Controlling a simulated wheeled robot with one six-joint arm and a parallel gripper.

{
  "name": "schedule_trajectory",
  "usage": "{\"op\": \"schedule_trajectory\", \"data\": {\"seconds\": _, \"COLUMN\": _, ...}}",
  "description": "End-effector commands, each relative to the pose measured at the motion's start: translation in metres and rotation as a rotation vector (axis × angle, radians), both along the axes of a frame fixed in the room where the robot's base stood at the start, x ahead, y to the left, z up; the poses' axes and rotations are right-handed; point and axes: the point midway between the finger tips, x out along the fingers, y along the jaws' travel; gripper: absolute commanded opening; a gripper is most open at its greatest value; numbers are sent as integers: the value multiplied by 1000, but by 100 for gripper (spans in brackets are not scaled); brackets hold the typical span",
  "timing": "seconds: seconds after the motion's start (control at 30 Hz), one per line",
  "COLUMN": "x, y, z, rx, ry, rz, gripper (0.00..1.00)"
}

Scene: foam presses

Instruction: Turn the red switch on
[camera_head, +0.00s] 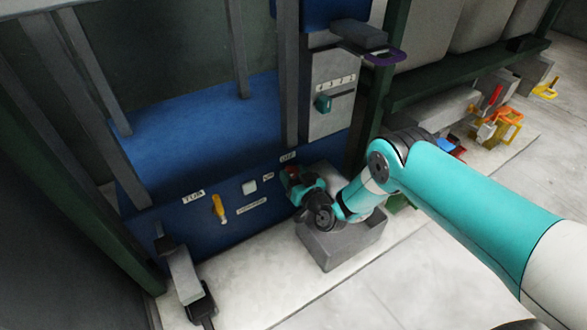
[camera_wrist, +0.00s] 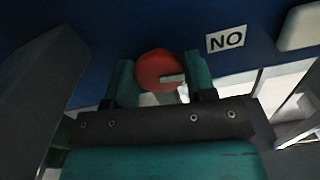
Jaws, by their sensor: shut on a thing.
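The red switch (camera_wrist: 160,66) is a round red knob on the blue panel, with a pale bar mark on its face pointing right. In the wrist view it sits between the two teal fingers of my gripper (camera_wrist: 161,84), which is shut on it. In the head view my gripper (camera_head: 297,182) is at the lower right of the blue panel. There the red knob (camera_head: 292,170) shows only in part, as the gripper and wrist cover it.
A label reading "NO" (camera_wrist: 226,39) is right of the knob. A yellow handle (camera_head: 219,208) is on the panel to the left. A grey box (camera_head: 342,246) stands on the floor below my wrist. A teal selector (camera_head: 323,103) is on the grey panel above.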

Motion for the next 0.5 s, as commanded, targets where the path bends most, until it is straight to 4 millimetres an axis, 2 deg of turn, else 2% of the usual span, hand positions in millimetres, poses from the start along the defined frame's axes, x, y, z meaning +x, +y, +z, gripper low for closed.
{"op": "schedule_trajectory", "data": {"seconds": 0.5, "x": -1, "y": 1, "z": 0, "rx": -137, "ry": -92, "rz": 1, "gripper": 27}}
